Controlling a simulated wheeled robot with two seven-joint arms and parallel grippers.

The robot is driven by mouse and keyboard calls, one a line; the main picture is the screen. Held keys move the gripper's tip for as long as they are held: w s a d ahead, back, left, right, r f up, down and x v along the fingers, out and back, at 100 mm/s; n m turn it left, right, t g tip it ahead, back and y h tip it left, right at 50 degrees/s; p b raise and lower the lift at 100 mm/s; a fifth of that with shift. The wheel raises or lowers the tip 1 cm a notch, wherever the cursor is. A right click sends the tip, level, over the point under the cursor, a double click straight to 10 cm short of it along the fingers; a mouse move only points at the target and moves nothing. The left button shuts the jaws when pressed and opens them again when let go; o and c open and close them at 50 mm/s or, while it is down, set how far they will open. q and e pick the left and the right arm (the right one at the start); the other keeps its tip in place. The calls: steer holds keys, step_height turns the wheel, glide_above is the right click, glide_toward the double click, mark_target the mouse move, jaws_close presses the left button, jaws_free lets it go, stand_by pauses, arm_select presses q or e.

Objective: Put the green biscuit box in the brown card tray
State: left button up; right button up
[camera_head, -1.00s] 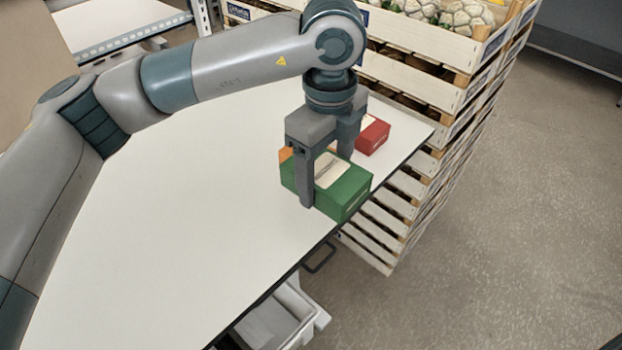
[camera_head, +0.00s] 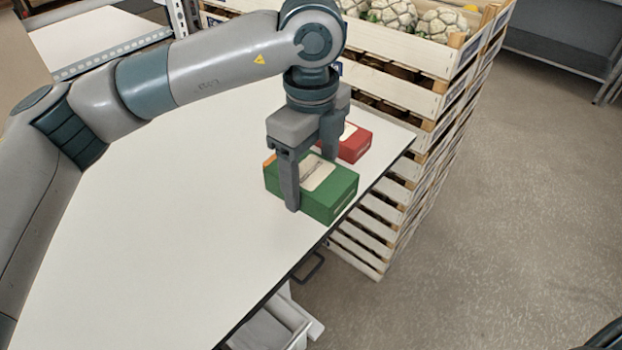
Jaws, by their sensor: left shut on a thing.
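The green biscuit box (camera_head: 331,197) with a pale label on top is at the right edge of the white table. My left gripper (camera_head: 308,190) is over it from above, one finger on its near side and the other on its far side, shut on it. I cannot tell whether the box touches the table or is just above it. The brown card tray is not in view. My right gripper is not in view.
A red box (camera_head: 355,143) lies just behind the green box, and a bit of something orange (camera_head: 269,161) shows beside it. Stacked wooden crates (camera_head: 430,95) with cauliflowers (camera_head: 391,12) stand beyond the table (camera_head: 150,250). The table's left and front are clear.

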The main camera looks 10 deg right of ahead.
arm_select(q)
steer(key=shift+r, duration=0.25)
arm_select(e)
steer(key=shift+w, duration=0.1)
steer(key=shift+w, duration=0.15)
arm_select(q)
steer(key=shift+w+a+f+m, duration=0.2)
steer(key=shift+w+a+m, duration=0.15)
steer(key=shift+a+m, duration=0.5)
steer(key=w+a+f+n, duration=0.1)
steer(key=a+f+n, duration=0.2)
steer(key=a+n, duration=1.1)
steer(key=w+a+f+n, duration=0.2)
steer(key=a+f+n, duration=0.1)
steer(key=a+n, duration=1.2)
steer(key=shift+a+n, duration=0.15)
steer(key=shift+n, duration=0.3)
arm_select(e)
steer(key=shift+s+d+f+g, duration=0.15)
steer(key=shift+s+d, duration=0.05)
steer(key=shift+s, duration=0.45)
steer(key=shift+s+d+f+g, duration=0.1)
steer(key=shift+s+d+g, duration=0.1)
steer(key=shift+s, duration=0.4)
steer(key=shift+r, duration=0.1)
